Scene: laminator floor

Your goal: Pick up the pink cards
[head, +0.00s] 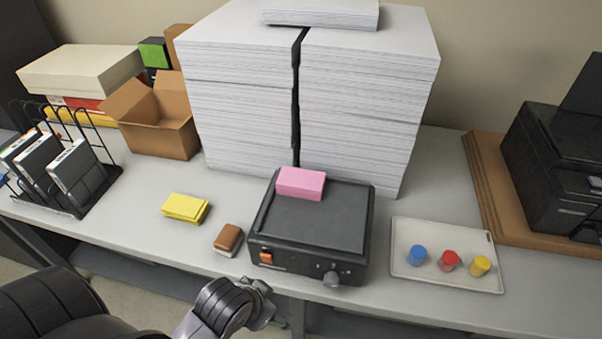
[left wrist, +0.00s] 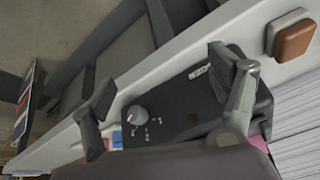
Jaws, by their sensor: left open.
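The pink cards (head: 301,183) lie as a small stack on the back left part of the black laminator's top (head: 317,228). My left gripper (head: 266,301) is at the table's front edge, in front of the laminator and apart from the cards. In the left wrist view my left gripper (left wrist: 160,72) has its two fingers spread with nothing held between them. The laminator (left wrist: 180,112) shows behind the fingers, and a sliver of the pink cards (left wrist: 261,131) shows at right, mostly hidden by the gripper. My right gripper is not in view.
Yellow cards (head: 185,208) and a brown-topped block (head: 229,239) lie left of the laminator. A tray (head: 445,277) with blue, red and yellow pieces is at right. Tall paper stacks (head: 365,120) stand close behind. A cardboard box (head: 160,135) and a wire rack (head: 75,205) are at left.

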